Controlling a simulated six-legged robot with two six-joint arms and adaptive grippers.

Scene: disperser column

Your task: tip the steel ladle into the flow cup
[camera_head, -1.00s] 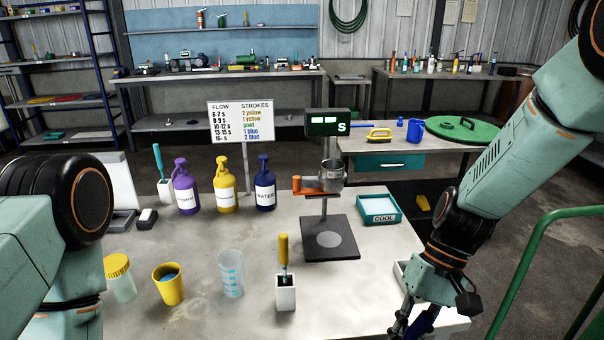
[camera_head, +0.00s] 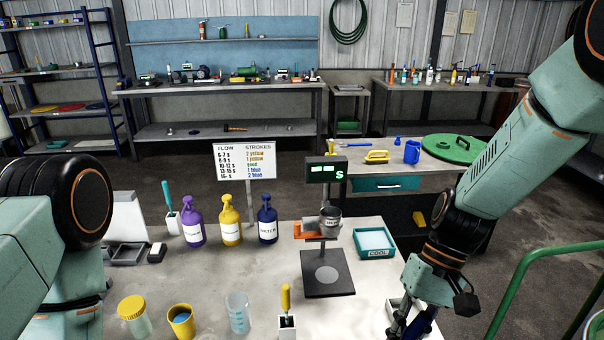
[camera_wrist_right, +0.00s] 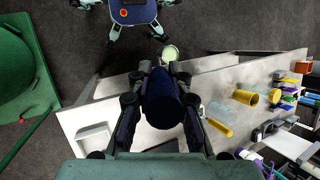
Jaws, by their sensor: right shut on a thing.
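The flow cup (camera_head: 331,223) is a small grey metal cup on a stand with a dark square base, with an orange lever on its left. My right gripper (camera_head: 408,328) is at the bottom edge of the head view, right of and nearer than the stand. It is shut on a thick dark blue handle (camera_wrist_right: 162,98), seen in the right wrist view. Beyond the handle shows a round pale green surface (camera_wrist_right: 169,53), which looks like the filled bowl of the steel ladle. My left arm enters at left; its gripper is out of view.
A cooling tray (camera_head: 376,242) lies right of the stand. Purple, yellow and blue pump bottles (camera_head: 230,221) stand at the left. A yellow cup (camera_head: 181,322), a clear beaker (camera_head: 238,312) and a white holder with a yellow-handled tool (camera_head: 286,308) are along the front.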

